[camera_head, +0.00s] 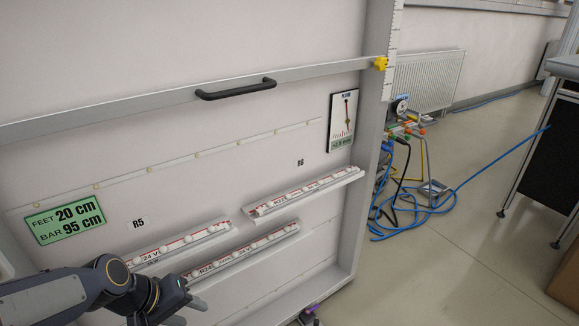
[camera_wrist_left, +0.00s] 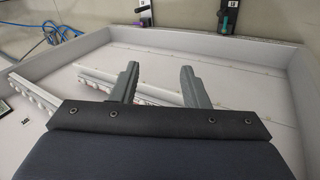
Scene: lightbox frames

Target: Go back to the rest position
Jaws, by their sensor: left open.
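My left arm comes in at the lower left of the head view. My left gripper (camera_head: 196,304) is near the lower rails of the white panel (camera_head: 250,100). In the left wrist view my left gripper (camera_wrist_left: 158,84) has its two fingers apart, with nothing between them. A lower rail (camera_head: 245,252) with white knobs and red-marked labels is just right of the gripper. Another rail (camera_head: 305,192) sits higher to the right, and a third rail (camera_head: 180,243) is partly behind my arm. I cannot tell whether the gripper touches a rail. My right gripper is not in view.
A black handle (camera_head: 236,89) is on the panel's crossbar. A green sign (camera_head: 66,219) and a gauge card (camera_head: 343,120) are on the panel. Blue cables (camera_head: 440,207) lie on the floor to the right, near a radiator (camera_head: 428,80). A dark cabinet (camera_head: 548,150) stands far right.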

